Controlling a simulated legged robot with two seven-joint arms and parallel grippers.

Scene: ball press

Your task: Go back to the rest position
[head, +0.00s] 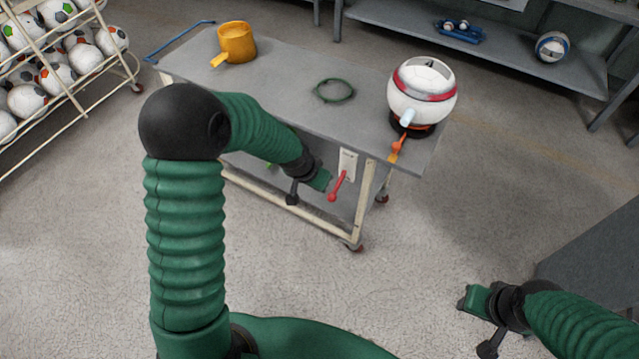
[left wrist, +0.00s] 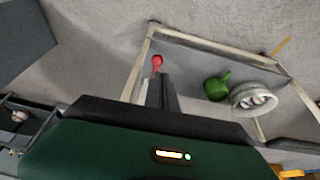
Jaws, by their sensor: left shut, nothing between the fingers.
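My left gripper (head: 320,180) is shut and empty in front of the cart's (head: 290,85) near side, just left of a red lever (head: 338,186) that hangs below a white switch plate (head: 348,163). In the left wrist view its closed fingers (left wrist: 162,92) point toward the red lever (left wrist: 157,62); I cannot tell whether they touch. My right gripper (head: 474,300) is at the lower right, over the floor and away from the cart. Whether its fingers are open or shut is unclear.
On the cart top stand a white and red ball-shaped device (head: 422,92), a green ring (head: 334,90) and a yellow mug (head: 236,42). A ball rack (head: 75,95) is at the left and a grey shelf (head: 490,40) behind. A grey block (head: 600,245) is near my right arm.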

